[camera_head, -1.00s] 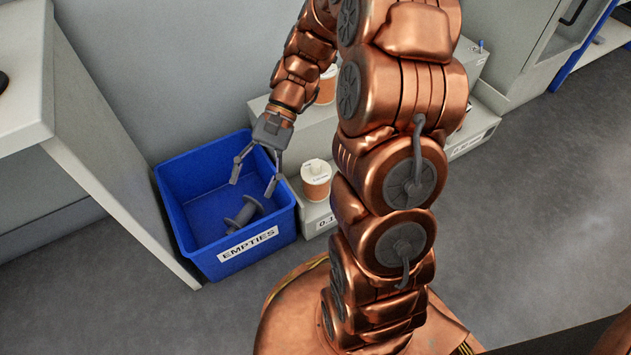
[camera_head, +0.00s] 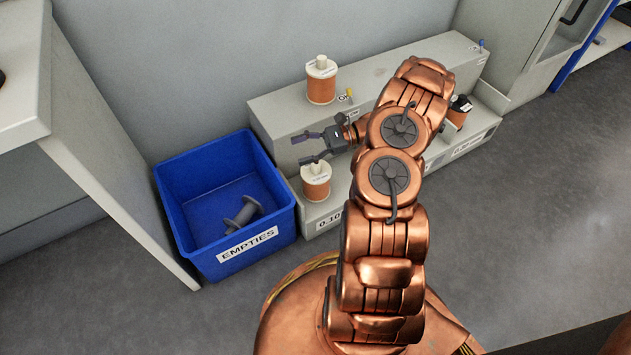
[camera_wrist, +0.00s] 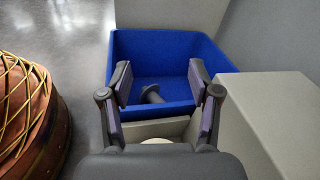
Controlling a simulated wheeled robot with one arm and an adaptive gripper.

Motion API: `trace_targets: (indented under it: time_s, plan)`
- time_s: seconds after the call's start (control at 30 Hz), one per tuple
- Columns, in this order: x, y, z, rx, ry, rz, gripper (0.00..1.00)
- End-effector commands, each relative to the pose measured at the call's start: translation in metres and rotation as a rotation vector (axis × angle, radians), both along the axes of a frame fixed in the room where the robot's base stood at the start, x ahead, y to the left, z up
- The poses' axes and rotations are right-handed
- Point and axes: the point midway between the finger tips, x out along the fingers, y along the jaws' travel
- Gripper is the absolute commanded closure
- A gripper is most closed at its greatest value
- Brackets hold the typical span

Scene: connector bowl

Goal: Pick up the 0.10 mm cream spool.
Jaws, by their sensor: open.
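Two copper-wound spools with cream ends show in the head view. One (camera_head: 316,188) stands upright on the low front step, above a label (camera_head: 330,220) whose visible part reads "0.10". The other (camera_head: 320,86) stands upright on the higher top of the grey unit. The print on both spools is too small to read. My gripper (camera_head: 299,150) is open and empty, pointing left, just above and behind the lower spool. In the wrist view my gripper (camera_wrist: 162,95) has its fingers apart, and a cream round top (camera_wrist: 157,140) peeks out at the lower edge, mostly hidden.
A blue bin (camera_head: 188,240) marked EMPTIES stands left of the step, holding an empty grey spool (camera_head: 243,212). A dark-topped copper spool (camera_head: 459,111) stands farther right on the step. The grey unit (camera_head: 285,118) rises behind. Open floor lies at right.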

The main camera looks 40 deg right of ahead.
Motion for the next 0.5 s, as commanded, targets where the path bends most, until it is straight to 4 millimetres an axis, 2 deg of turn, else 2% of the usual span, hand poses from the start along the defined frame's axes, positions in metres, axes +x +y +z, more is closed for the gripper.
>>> trace_targets:
  time_s: [0.03, 0.1, 0.3, 0.5]
  plan:
    - [-0.002, -0.015, -0.016, 0.021, 0.017, -0.047, 0.38]
    - [-0.006, -0.034, -0.033, 0.047, 0.036, -0.107, 0.38]
    - [-0.023, -0.080, -0.082, 0.114, 0.083, -0.262, 0.38]
    - [-0.038, -0.105, -0.111, 0.148, 0.112, -0.350, 0.38]
